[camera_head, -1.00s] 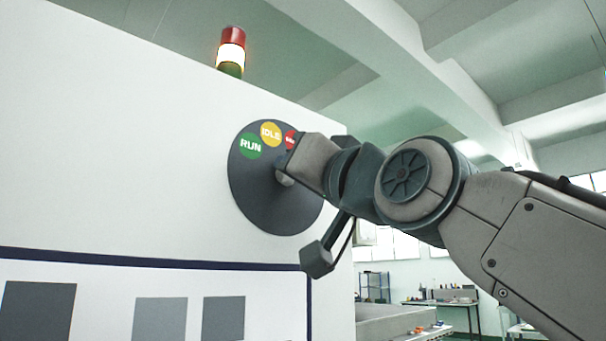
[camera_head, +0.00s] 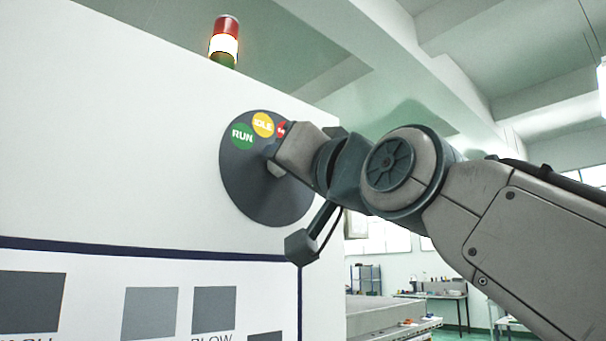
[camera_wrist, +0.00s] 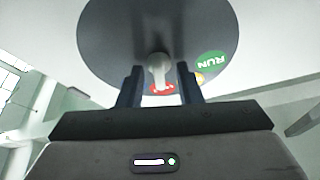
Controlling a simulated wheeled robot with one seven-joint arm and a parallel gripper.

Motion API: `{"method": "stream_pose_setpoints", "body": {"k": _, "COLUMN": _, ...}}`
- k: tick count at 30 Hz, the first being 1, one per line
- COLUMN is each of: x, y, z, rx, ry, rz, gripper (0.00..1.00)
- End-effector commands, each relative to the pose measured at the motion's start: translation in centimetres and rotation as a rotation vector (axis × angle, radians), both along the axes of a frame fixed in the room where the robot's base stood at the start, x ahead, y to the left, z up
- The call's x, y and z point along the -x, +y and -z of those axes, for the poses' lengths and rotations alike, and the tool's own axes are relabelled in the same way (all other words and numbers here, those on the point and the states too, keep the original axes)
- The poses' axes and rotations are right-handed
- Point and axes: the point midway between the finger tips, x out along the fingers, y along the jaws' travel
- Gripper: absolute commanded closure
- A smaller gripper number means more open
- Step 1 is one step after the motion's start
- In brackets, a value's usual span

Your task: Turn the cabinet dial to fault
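The cabinet dial is a dark grey disc (camera_head: 240,185) on the white cabinet wall. It carries a green RUN label (camera_head: 242,136), a yellow IDLE label (camera_head: 263,125) and a red label (camera_head: 281,128) partly hidden by my gripper. In the wrist view the red label (camera_wrist: 162,89) shows behind the fingers, its word unreadable. A pale knob (camera_wrist: 158,66) stands out from the disc's middle. My gripper (camera_wrist: 159,82) is at the dial, its two dark fingers apart on either side of the knob, with gaps visible. I cannot tell which label the knob points at.
A signal tower (camera_head: 224,44) stands on the cabinet top, its middle section lit. Grey panels (camera_head: 150,313) with lettering are on the cabinet below the dial. A bench (camera_head: 440,295) and shelf (camera_head: 366,279) stand far back at right.

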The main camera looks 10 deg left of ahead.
Motion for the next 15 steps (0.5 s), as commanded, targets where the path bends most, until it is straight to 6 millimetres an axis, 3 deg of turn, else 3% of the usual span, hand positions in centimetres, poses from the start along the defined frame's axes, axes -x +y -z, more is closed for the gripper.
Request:
{"method": "stream_pose_setpoints", "body": {"k": 5, "x": 0.7, "y": -0.7, "z": 0.5, "rx": -0.002, "ry": -0.002, "rz": 0.001, "gripper": 0.68}}
{"method": "stream_pose_setpoints", "body": {"k": 15, "x": 5.9, "y": -5.2, "z": 3.3, "rx": -0.002, "ry": -0.003, "rz": 0.002, "gripper": 0.68}}
